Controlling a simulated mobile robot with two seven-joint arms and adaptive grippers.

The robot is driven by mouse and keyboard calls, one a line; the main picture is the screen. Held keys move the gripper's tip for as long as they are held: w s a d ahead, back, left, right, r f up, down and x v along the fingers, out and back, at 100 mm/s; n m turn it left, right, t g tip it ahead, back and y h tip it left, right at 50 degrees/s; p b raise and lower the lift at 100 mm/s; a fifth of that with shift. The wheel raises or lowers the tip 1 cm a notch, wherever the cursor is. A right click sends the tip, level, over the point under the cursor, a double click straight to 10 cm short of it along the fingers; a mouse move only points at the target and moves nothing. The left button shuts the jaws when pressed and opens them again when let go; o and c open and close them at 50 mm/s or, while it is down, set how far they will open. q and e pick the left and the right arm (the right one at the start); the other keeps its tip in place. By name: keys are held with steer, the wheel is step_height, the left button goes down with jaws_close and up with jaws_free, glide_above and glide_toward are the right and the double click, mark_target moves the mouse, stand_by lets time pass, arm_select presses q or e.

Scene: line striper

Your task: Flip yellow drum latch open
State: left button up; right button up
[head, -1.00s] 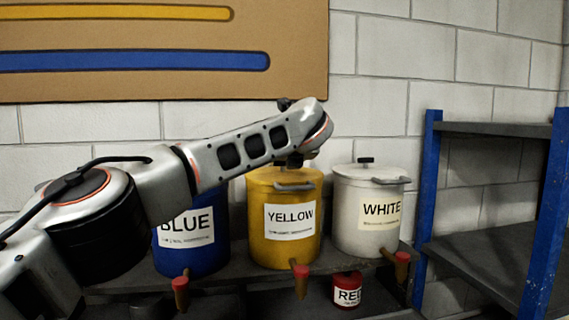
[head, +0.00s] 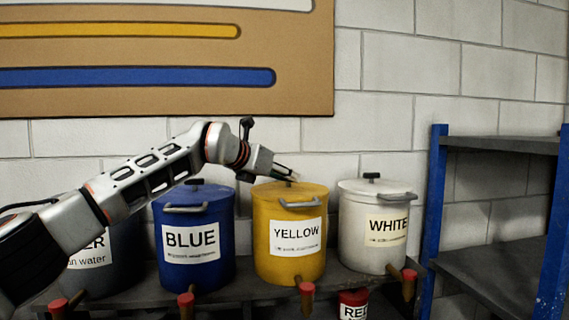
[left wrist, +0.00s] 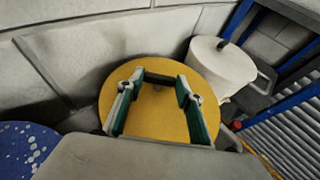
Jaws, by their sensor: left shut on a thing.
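The yellow drum (head: 272,238) stands upright on a dark shelf, its label facing me. It has a flat yellow lid (head: 307,189) and a grey curved handle (head: 301,204) at the front. My left gripper (head: 291,177) reaches in from the left to the top of this lid. In the left wrist view its two green-lined fingers (left wrist: 160,77) stand apart over the yellow lid (left wrist: 158,112), with a dark bar-shaped latch (left wrist: 159,79) between their tips; they are shut on it. The fingers partly hide the latch in the head view. My right gripper is not in view.
The blue drum (head: 195,266) stands close on the left, the white drum (head: 366,245) close on the right. Red-tipped taps stick out in front. A red can (head: 353,303) sits below. A blue-framed rack (head: 437,200) stands at the right, a wall behind.

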arm_select(q)
steer(key=shift+w+a+r+m+g+h+p, duration=0.2)
steer(key=shift+m+g+h+p, duration=0.2)
steer(key=shift+m+h+p, duration=0.25)
steer(key=shift+p, duration=0.35)
steer(key=shift+f+m+g+h+p, duration=0.1)
steer(key=shift+m+g+h+p, duration=0.3)
steer(key=shift+m+g+h, duration=0.25)
steer(key=shift+w+a+m+g, duration=0.1)
steer(key=shift+m+g, duration=0.15)
steer(key=shift+m, duration=0.05)
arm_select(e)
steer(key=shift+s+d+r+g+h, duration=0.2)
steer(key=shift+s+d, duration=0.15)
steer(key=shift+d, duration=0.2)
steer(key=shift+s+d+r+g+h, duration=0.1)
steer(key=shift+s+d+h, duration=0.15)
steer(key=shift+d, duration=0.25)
arm_select(q)
steer(key=shift+m+g+h, duration=0.3)
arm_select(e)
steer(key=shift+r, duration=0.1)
arm_select(q)
steer(key=shift+f, duration=0.1)
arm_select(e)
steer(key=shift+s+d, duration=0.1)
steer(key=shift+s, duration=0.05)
arm_select(q)
steer(key=o, duration=1.1)
